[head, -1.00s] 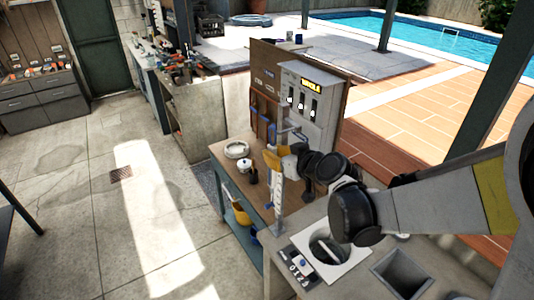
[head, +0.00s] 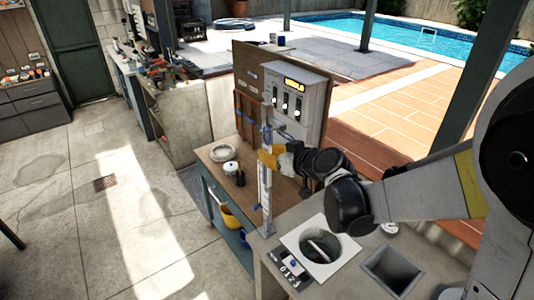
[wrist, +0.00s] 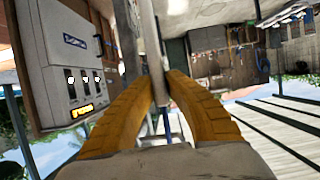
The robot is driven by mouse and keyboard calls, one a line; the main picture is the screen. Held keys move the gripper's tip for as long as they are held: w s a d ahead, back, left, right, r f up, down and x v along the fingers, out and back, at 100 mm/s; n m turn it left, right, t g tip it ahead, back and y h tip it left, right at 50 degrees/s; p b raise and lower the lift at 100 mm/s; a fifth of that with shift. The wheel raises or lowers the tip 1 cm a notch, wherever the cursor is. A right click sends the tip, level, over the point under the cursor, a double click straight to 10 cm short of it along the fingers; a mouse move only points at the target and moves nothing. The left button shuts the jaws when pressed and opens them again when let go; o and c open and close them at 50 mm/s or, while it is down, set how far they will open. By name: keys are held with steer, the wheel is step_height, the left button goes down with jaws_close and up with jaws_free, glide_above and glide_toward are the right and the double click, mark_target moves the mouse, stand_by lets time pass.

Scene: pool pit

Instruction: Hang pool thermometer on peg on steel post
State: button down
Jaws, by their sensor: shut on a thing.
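My gripper (head: 268,156), with yellow fingers, is at the upper part of the post in the head view. A slim white piece with blue marks (head: 264,188) runs down along the post below the fingers; it looks like the pool thermometer, though its outline merges with the post. A blue part (head: 265,132) shows just above the fingers. The peg and the grasped part are not clear.
A grey control box (head: 292,100) on a wooden board stands close behind my gripper. The counter has a round skimmer opening (head: 320,245) and a square recess (head: 391,270).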

stand_by(0.3)
steer(key=c, duration=1.4)
jaws_free()
steer(key=shift+c, duration=0.2)
steer(key=v, duration=1.2)
steer(key=s+d+f+m+g+h+b, duration=0.1)
steer(key=s+d+f+m+h+b, duration=0.1)
steer(key=s+f+b, duration=0.4)
steer(key=s+d+f+m+g+h+b, duration=0.1)
steer(key=s+d+f+m+h+b, duration=0.1)
steer(key=s+f+b, duration=0.4)
steer(key=s+d+f+m+g+h+b, duration=0.2)
steer(key=s+d+f+b, duration=0.4)
steer(key=f+b, duration=0.7)
step_height(320, 180, down, 5)
steer(key=shift+s+m+h, duration=0.4)
steer(key=shift+s+h, duration=0.2)
steer(key=shift+h, duration=0.2)
